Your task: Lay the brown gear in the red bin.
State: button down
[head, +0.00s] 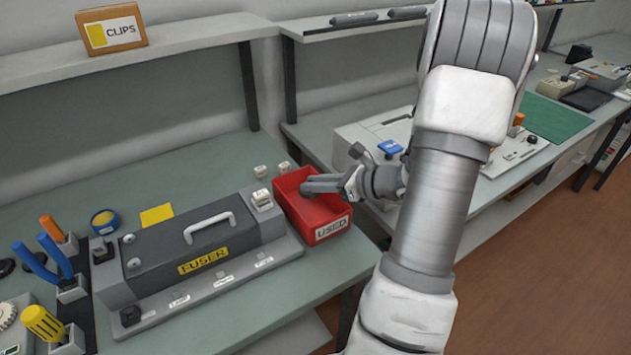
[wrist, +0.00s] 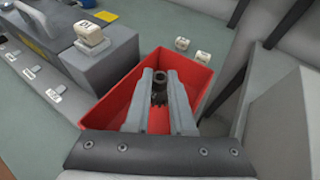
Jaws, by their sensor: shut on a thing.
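The red bin (head: 322,222), labelled USED, stands on the bench to the right of the fuser unit. It also shows in the wrist view (wrist: 193,75). My gripper (head: 306,186) is over the bin with its fingers pointing into it. In the wrist view my gripper (wrist: 160,80) is shut on a small dark brown gear (wrist: 159,94), held between the fingertips above the bin floor. The gear is hidden in the head view. I cannot tell whether the gear touches the bin.
The grey fuser unit (head: 205,242) with a handle stands close left of the bin. Small white clips (head: 283,167) lie behind the bin. A light grey machine (head: 372,140) stands to the right.

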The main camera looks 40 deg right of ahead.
jog(key=c, duration=0.7)
grip_release()
jog(key=shift+r, duration=0.1)
jog(key=p+v, duration=0.2)
jog(key=v, duration=1.5)
jog(key=shift+s+d, duration=0.1)
jog(key=shift+s, duration=0.1)
